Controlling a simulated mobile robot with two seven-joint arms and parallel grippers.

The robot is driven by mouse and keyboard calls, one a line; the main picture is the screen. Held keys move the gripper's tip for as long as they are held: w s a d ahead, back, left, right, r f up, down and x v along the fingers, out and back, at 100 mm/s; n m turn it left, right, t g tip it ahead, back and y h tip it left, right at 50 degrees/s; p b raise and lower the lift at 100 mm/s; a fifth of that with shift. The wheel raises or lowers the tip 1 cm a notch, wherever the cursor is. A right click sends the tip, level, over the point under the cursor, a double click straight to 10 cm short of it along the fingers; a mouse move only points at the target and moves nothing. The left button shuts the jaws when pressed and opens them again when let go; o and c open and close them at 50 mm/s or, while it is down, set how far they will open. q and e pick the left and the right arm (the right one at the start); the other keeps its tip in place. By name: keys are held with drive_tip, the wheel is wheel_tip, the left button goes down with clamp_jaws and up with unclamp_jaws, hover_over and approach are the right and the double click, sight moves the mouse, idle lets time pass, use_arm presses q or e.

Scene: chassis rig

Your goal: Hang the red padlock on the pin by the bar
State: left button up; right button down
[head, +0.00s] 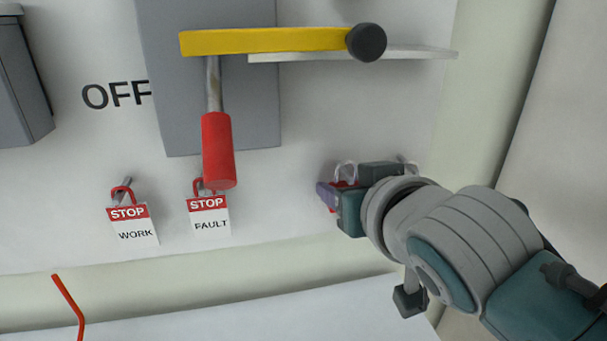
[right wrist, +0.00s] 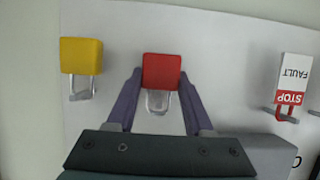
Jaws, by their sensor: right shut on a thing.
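The red padlock (right wrist: 161,72) sits between the two fingers of my right gripper (right wrist: 157,92), which is shut on its body. Its silver shackle points up in the head view, and only a little red shows past the fingers of my right gripper (head: 340,192). I cannot tell whether the shackle is around a pin. A yellow bar (head: 265,41) with a black knob runs across the grey box, above and left of the gripper. A pale flat bar (head: 400,53) lies just under it. My left gripper is not in view.
A WORK tag (head: 136,233) and a FAULT tag (head: 210,224) hang from red hasps on pins. A red handle (head: 218,150) hangs down above the FAULT tag. A yellow padlock (right wrist: 81,56) hangs beside the red one. The panel between FAULT tag and gripper is clear.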

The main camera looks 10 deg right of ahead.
drive_tip(key=s+p, duration=0.2)
drive_tip(key=s, duration=0.7)
drive_tip(key=shift+r+p, duration=0.25)
drive_tip(key=shift+p, duration=0.15)
idle(0.4)
drive_tip(key=shift+d, duration=0.15)
idle(1.0)
drive_tip(key=s+d+r+n+h+p, duration=0.1)
drive_tip(key=s+r+p, duration=0.2)
drive_tip(key=r+p, duration=0.9)
drive_tip(key=s+r+n+p, duration=0.1)
drive_tip(key=s+r+p, duration=0.1)
drive_tip(key=r+p, duration=1)
drive_tip(key=r+b+x, duration=0.2)
drive_tip(key=x, duration=0.7)
drive_tip(key=shift+w+a, duration=0.2)
drive_tip(key=shift+w, duration=0.45)
drive_tip(key=shift+f, duration=0.1)
